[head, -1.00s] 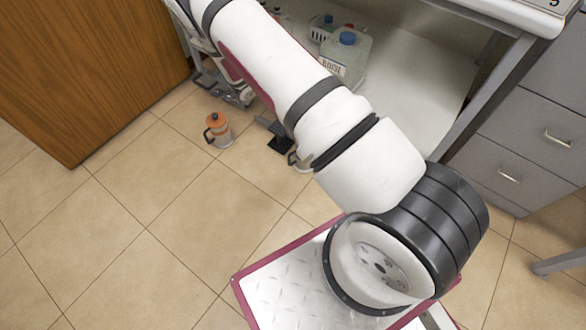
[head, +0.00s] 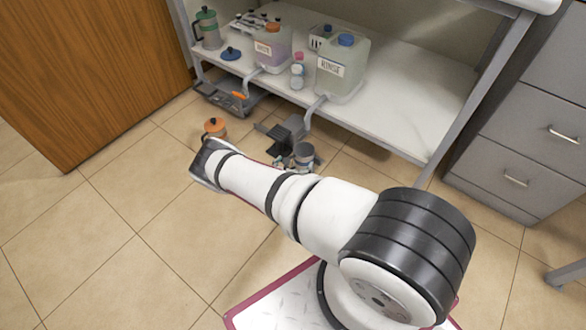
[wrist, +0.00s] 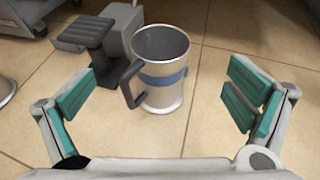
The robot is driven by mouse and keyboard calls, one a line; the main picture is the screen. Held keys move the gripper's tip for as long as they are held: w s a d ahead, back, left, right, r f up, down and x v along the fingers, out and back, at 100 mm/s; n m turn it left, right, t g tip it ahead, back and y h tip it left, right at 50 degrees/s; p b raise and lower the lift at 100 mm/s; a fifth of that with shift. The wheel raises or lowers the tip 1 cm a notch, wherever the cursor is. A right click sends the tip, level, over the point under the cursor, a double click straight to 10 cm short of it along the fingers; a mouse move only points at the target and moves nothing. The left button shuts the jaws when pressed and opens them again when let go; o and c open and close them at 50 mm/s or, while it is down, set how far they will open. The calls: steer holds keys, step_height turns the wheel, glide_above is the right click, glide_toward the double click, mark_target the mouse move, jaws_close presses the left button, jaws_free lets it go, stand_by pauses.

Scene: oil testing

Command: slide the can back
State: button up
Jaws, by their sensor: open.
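The can (wrist: 160,80) is an open-topped grey metal vessel with a blue band and a dark handle on its left side. It stands upright on the tiled floor in the wrist view, and its grey top shows in the head view (head: 304,153) beyond my arm. My gripper (wrist: 162,98) is open, with one green-padded finger to the left of the can and the other to the right. The can appears beyond the fingertips, and I see no contact. In the head view my arm hides most of my gripper.
A grey stepped stand (head: 285,135) is left of the can, close to its handle. An orange-lidded jug (head: 215,127) stands farther left on the floor. A low white shelf (head: 400,110) holds the RINSE jug (head: 342,70) and other bottles. Floor right of the can looks clear.

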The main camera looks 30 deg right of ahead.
steer(key=shift+f, duration=0.1)
stand_by(0.3)
steer(key=b, duration=0.7)
glide_toward(307, 145)
steer(key=x, duration=0.5)
steer(key=shift+s+a+f, duration=0.1)
steer(key=shift+w+d+f, duration=0.15)
steer(key=shift+w+d, duration=0.25)
steer(key=shift+d, duration=0.05)
